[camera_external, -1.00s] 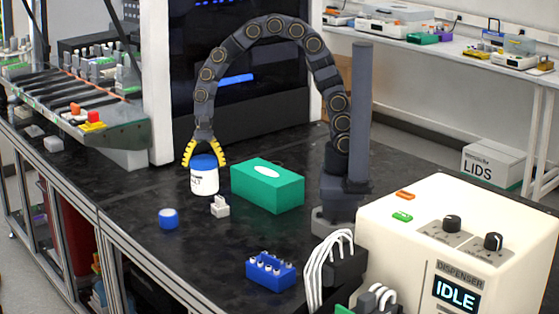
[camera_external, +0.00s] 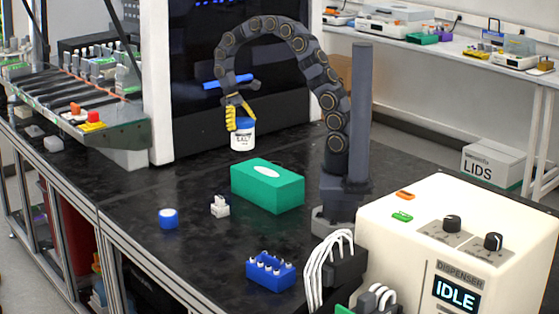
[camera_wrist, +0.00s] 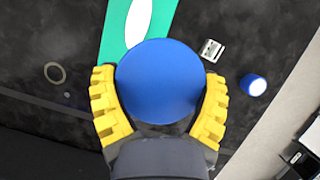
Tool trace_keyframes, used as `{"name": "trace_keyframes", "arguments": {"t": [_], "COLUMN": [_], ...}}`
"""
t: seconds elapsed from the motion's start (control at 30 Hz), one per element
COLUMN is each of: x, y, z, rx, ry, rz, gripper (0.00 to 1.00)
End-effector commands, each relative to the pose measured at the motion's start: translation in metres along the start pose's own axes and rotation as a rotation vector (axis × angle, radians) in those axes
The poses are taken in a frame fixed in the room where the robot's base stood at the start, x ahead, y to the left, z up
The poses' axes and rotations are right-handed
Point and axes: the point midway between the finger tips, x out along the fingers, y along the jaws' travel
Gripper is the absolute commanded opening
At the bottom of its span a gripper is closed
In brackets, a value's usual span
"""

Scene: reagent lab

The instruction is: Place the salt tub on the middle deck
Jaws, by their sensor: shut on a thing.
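The salt tub (camera_external: 243,141) is a white tub with a blue lid and a dark printed label. My gripper (camera_external: 240,114) is shut on it from above and holds it upright in the air, behind the green box. In the wrist view the round blue lid of the salt tub (camera_wrist: 160,80) lies between the yellow ribbed fingers of my gripper (camera_wrist: 160,92). A dark cabinet (camera_external: 190,125) with blue strips stands behind. I cannot tell which part is the middle deck.
A cream dispenser (camera_external: 470,220) fills the front right. A conveyor-like unit (camera_external: 90,110) is at left.

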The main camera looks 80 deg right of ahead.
Motion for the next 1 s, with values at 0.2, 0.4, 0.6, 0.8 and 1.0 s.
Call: {"name": "trace_keyframes", "arguments": {"t": [0.2,0.4,0.6,0.8,1.0], "x": [0.004,0.009,0.014,0.032,0.056], "y": [0.114,0.189,0.228,0.241,0.24], "z": [0.017,0.042,0.063,0.063,0.053], "rx": [-0.229,-0.386,-0.471,-0.502,-0.501], "ry": [-0.004,0.0,-0.003,-0.007,-0.007], "rz": [0.098,0.164,0.198,0.208,0.207], "gripper": [0.43,0.43,0.43,0.43,0.43]}}
